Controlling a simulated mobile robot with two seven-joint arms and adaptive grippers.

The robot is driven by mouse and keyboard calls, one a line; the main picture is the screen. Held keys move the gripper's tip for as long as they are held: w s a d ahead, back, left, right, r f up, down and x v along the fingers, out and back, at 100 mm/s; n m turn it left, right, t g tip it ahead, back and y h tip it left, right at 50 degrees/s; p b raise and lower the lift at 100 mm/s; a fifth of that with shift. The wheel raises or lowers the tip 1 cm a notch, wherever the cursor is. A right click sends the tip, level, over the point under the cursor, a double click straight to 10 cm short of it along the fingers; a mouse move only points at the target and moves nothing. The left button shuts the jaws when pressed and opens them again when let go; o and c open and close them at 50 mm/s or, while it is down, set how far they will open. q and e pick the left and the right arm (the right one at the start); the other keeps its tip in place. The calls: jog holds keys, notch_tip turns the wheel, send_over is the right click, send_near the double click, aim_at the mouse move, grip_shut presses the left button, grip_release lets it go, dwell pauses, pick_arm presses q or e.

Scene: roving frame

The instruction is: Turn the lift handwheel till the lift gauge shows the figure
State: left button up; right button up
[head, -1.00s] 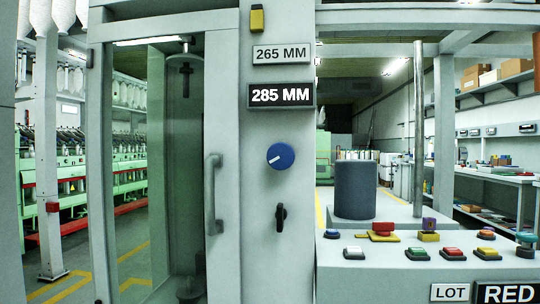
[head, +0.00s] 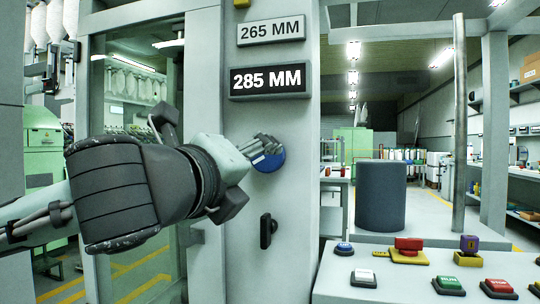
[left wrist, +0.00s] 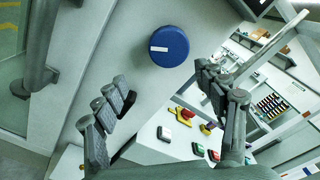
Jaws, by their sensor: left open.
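The blue round handwheel (head: 270,163) sits on the grey column, partly hidden behind my left gripper in the head view. In the left wrist view the handwheel (left wrist: 169,46) shows whole, with a white mark at its left. My left gripper (head: 263,147) is open in front of the wheel. In the left wrist view the open fingers (left wrist: 162,80) stand apart, with the wheel beyond their tips and nothing between them. Above, a black display (head: 270,80) reads 285 MM and a grey plate (head: 271,30) reads 265 MM. My right gripper is out of view.
A small black turn handle (head: 267,230) is on the column below the wheel. To the right a console (head: 400,275) carries several coloured buttons, with a dark cylinder (head: 380,196) and a metal post (head: 459,120) behind. A glass door (head: 135,240) is to the left.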

pick_arm(q)
jog(key=shift+m+t, duration=0.3)
jog(key=shift+m, duration=0.3)
jog(key=w, duration=0.2)
jog(key=w+d+r, duration=0.1)
jog(key=w, duration=0.1)
jog(key=w+d+r+p, duration=0.1)
jog(key=w, duration=0.1)
jog(key=shift+w+d, duration=0.1)
jog(key=shift+w, duration=0.3)
jog(key=c, duration=1.2)
jog(key=shift+o, duration=0.2)
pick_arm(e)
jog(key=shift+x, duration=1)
